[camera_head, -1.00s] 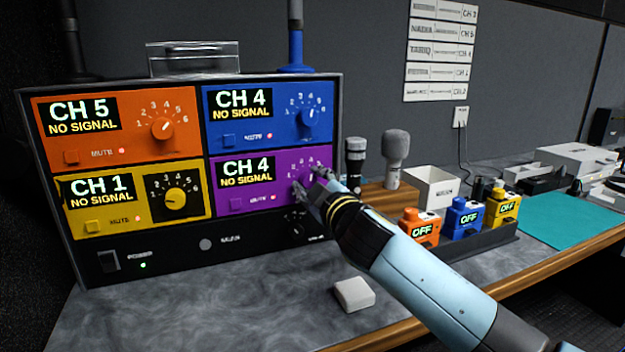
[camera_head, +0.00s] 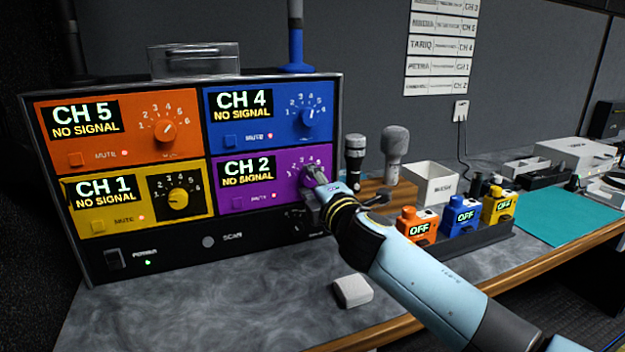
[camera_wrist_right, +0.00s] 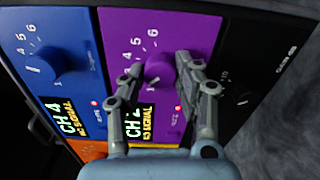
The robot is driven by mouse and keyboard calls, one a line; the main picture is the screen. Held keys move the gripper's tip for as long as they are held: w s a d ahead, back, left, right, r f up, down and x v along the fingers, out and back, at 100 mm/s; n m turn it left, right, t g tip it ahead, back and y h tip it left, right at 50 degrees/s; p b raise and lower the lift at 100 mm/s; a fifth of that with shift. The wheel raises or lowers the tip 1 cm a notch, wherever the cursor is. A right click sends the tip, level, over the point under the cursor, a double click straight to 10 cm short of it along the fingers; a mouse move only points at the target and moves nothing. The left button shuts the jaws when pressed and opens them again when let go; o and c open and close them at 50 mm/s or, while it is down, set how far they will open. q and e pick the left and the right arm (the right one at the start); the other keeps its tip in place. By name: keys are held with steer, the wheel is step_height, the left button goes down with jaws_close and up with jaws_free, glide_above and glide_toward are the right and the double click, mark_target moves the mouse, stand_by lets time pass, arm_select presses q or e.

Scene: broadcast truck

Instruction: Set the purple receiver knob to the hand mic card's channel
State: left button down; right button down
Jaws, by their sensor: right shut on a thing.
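The purple receiver panel (camera_head: 240,203) is at the lower right of the rack; its display reads CH 2, NO SIGNAL. My right gripper (camera_head: 318,186) is at its purple knob (camera_head: 308,173), partly covering it. In the right wrist view the right gripper (camera_wrist_right: 160,68) has its fingers on either side of the purple knob (camera_wrist_right: 158,74), shut on it. Name cards (camera_head: 440,48) hang on the wall; CH 5, CH 4, CH 1 and CH 2 can be read down the strip. Their small print is too blurred to read. My left gripper is out of view.
The orange (camera_head: 80,155), blue (camera_head: 230,142) and yellow (camera_head: 95,226) panels surround the purple one. Two microphones (camera_head: 394,150), a white box (camera_head: 432,183) and several colored packs (camera_head: 462,215) stand to the right. A white block (camera_head: 352,291) lies on the counter in front.

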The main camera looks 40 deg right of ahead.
steer(key=shift+f+n, duration=0.15)
steer(key=shift+n, duration=0.35)
steer(key=c, duration=0.9)
jaws_free()
steer(key=shift+c, duration=0.2)
steer(key=v, duration=1.2)
